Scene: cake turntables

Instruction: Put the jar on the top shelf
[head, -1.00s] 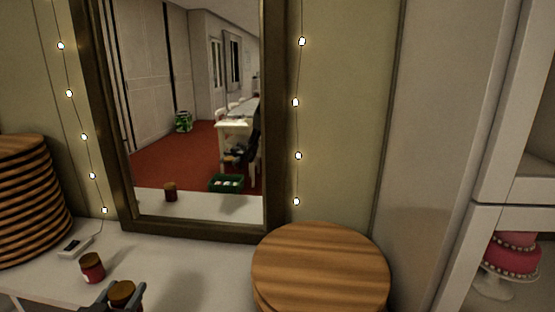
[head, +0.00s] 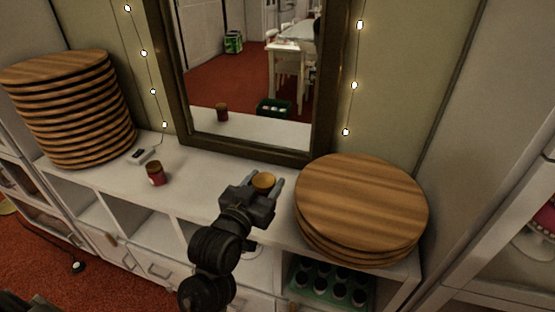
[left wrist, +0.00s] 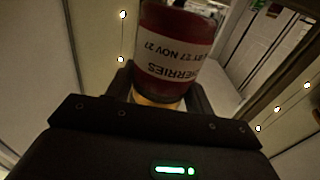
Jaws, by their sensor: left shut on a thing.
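My left gripper (head: 264,186) is shut on a jar with a cork-coloured round lid (head: 263,180). In the head view only the lid shows between the fingers, over the white top shelf (head: 190,190). I cannot tell whether the jar touches the surface. In the left wrist view the held jar (left wrist: 178,45) is dark red with a white label reading "CHERRIES"; the label appears upside down. A second red jar with a brown lid (head: 155,174) stands upright on the top, left of the gripper. My right gripper is not in view.
Stacked round wooden boards stand close right of the gripper (head: 360,200) and at the far left (head: 70,110). A framed mirror (head: 250,70) stands behind. Bare top lies between the second jar and the gripper. Dark bottles in a green crate (head: 330,283) sit below.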

